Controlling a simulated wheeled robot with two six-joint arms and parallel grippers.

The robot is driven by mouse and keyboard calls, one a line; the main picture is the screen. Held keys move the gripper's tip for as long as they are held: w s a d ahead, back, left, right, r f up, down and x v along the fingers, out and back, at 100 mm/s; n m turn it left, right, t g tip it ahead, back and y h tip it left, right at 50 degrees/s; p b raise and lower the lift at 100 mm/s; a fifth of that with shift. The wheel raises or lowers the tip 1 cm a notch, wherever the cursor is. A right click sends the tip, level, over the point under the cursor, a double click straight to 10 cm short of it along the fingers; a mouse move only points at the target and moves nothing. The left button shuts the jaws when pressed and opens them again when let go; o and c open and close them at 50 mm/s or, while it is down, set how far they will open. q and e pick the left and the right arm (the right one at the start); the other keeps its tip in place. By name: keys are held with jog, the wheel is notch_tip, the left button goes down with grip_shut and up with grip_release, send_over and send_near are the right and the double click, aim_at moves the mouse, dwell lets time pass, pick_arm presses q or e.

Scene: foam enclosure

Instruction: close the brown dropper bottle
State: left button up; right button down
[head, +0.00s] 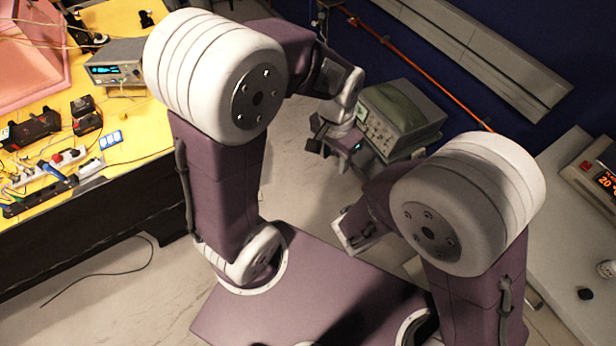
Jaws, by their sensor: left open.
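No brown dropper bottle can be made out for certain. On the pale table at the right, a small white item (606,268) is cut by the picture's edge, and a small black cap-like piece (585,294) lies near it; I cannot tell whether either belongs to the bottle. My left gripper (334,142) is open over the floor, in front of the grey instrument, far from that table. I see nothing between its fingers. The end of my right arm (358,232) is low in the middle, partly behind its own elbow; its fingers are not clear.
A grey oscilloscope-like instrument (400,118) stands beyond my left gripper. A device with a red display (598,178) is on the right table (555,220). The yellow bench (140,140) at the left holds power strips, tools and a meter (114,66). A cable (100,273) lies on the floor.

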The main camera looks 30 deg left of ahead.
pick_arm(q)
jog(key=s+a+f+n, duration=0.4)
jog(key=s, duration=0.2)
jog(key=shift+n, duration=0.3)
jog(key=shift+s, duration=0.1)
